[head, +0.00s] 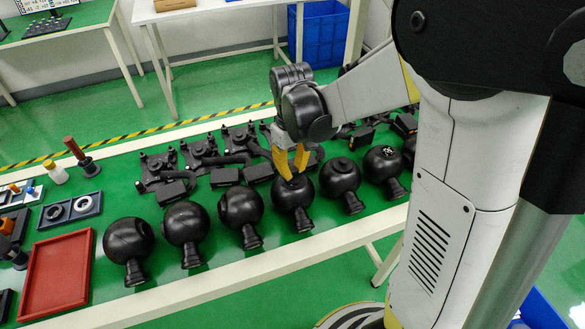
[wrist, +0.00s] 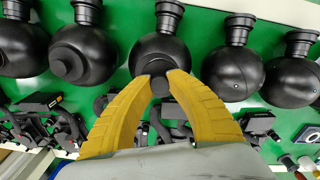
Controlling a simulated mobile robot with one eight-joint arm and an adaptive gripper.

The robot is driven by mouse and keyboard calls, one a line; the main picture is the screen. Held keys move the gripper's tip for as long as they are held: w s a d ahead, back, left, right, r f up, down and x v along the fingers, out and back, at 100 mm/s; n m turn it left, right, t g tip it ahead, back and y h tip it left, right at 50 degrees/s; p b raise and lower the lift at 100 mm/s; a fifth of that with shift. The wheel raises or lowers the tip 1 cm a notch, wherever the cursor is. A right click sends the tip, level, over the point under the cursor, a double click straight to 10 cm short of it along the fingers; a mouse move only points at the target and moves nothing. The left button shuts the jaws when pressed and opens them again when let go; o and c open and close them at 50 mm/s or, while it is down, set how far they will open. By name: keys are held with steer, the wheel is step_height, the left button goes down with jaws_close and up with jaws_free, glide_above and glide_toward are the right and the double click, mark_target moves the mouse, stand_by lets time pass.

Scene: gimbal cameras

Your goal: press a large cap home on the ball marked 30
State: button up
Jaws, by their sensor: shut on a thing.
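Black balls with short necks stand in a row along the front of the green table. My gripper (head: 294,172) points down at the top of one ball (head: 293,196) in the middle of the row. In the wrist view, its yellow fingers are shut on a small dark round cap (wrist: 160,86) at that ball's surface. I cannot tell whether the cap is fully seated. The neighbouring ball (head: 340,178) has a raised round cap on it, also seen in the wrist view (wrist: 83,53). A farther ball (head: 383,163) bears a white mark. I cannot read any number 30.
Black gimbal assemblies (head: 160,172) stand close behind the balls. At the left are a red tray (head: 55,275), a dark tray with rings (head: 71,208) and an upright brown-handled tool (head: 78,153). Green tabletop shows between the balls and the front edge.

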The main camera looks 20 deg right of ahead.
mark_target(292, 168)
steer(key=shift+f+b, duration=0.7)
steer(key=shift+f, duration=0.15)
steer(key=o, duration=0.8)
step_height(292, 168, up, 12)
stand_by(0.5)
steer(key=s+m+t, duration=0.3)
steer(key=s+t, duration=0.4)
steer(key=s, duration=0.5)
steer(key=shift+s+r+m, duration=0.3)
steer(key=shift+s+r, duration=0.1)
